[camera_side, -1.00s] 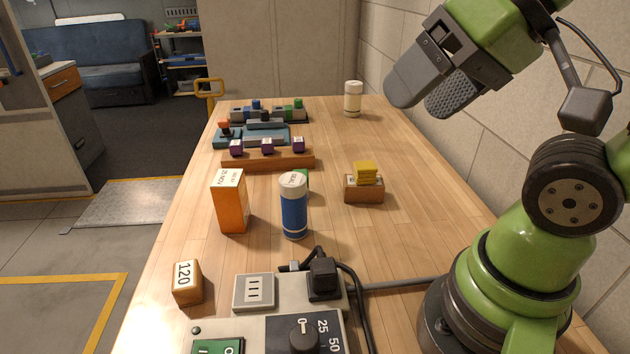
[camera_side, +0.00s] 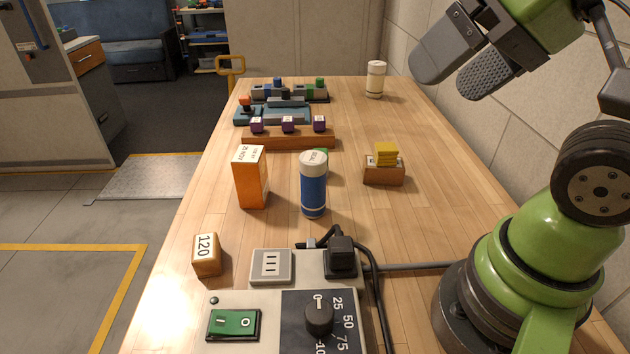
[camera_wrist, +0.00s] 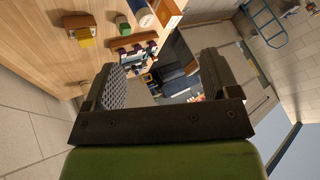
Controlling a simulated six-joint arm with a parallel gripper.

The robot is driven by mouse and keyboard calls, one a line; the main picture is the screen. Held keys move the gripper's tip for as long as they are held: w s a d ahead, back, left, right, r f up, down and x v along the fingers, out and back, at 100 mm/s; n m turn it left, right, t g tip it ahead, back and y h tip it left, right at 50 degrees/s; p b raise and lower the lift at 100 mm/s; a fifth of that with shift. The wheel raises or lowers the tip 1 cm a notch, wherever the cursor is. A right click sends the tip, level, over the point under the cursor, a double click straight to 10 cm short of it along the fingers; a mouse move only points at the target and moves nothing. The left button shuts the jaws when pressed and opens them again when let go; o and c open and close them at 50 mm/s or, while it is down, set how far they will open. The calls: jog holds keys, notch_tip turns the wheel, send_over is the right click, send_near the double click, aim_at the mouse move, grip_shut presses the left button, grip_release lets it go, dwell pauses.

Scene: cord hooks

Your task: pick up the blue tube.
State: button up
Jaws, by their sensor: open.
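The blue tube (camera_side: 313,188) has a white cap and stands upright on the wooden table, just right of an orange box, in the side view. My gripper (camera_side: 448,68) is open and empty. It is held high above the right side of the table, well apart from the tube. In the wrist view its two fingers (camera_wrist: 162,80) are spread with nothing between them.
The orange box (camera_side: 250,178) stands close to the tube's left. A yellow-topped wooden block (camera_side: 384,172) is to its right. A control box (camera_side: 270,300) with cables is in front. A white bottle (camera_side: 375,80) stands at the back.

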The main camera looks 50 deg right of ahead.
jog(key=m+g+h, duration=0.2)
jog(key=m+g, duration=0.5)
jog(key=m, duration=1.5)
send_over(313, 157)
jog(key=s, duration=0.1)
notch_tip(313, 157, down, 11)
jog(key=shift+a+f, duration=0.1)
jog(key=shift+f, duration=0.1)
jog(key=f, duration=0.2)
jog(key=f+m, duration=0.1)
jog(key=f, duration=0.1)
jog(key=w+f+m, duration=0.1)
jog(key=f, duration=0.1)
jog(key=shift+f, duration=3.15)
jog(key=shift+c, duration=0.4)
jog(key=c, duration=1)
